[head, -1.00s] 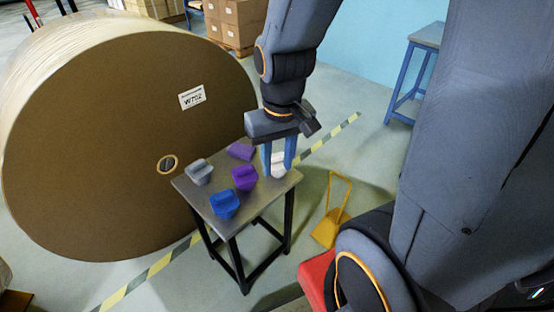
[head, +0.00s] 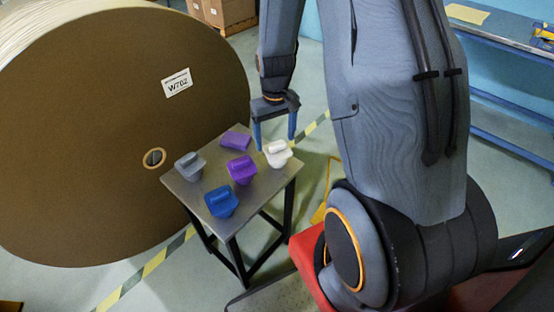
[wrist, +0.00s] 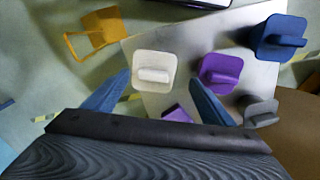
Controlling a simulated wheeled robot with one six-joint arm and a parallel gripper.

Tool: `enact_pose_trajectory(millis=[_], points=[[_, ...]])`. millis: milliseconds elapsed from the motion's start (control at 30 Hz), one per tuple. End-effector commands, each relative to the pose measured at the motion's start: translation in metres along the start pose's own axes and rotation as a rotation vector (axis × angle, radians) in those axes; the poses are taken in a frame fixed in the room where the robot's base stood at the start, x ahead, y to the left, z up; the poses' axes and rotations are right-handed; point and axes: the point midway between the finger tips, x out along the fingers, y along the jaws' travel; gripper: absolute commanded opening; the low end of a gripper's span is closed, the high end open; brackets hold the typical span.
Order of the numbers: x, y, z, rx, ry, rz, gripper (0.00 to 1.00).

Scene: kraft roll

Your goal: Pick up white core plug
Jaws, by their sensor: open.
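The white core plug (head: 278,154) stands on the small metal-topped table (head: 183,190) near its right corner, with its grip bar upward. My gripper (head: 275,141) is open and empty, its two blue fingers just above and behind the plug in the head view. In the wrist view the white plug (wrist: 153,76) lies beyond and roughly between the two spread fingertips (wrist: 160,80), apart from both. Its whole top and grip bar show there.
A purple plug (head: 241,170), a blue plug (head: 222,201), a grey plug (head: 190,166) and a purple block (head: 236,141) share the table. The big kraft roll (head: 90,130) stands close on the left. A yellow frame (wrist: 95,33) is on the floor.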

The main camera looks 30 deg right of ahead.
Motion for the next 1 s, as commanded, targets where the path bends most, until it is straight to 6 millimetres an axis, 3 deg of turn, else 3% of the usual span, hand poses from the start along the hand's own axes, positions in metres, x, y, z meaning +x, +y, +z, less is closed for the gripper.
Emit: enact_pose_trajectory(millis=[1000], points=[[0.087, 0.012, -0.008, 0.001, -0.005, -0.001, 0.77]])
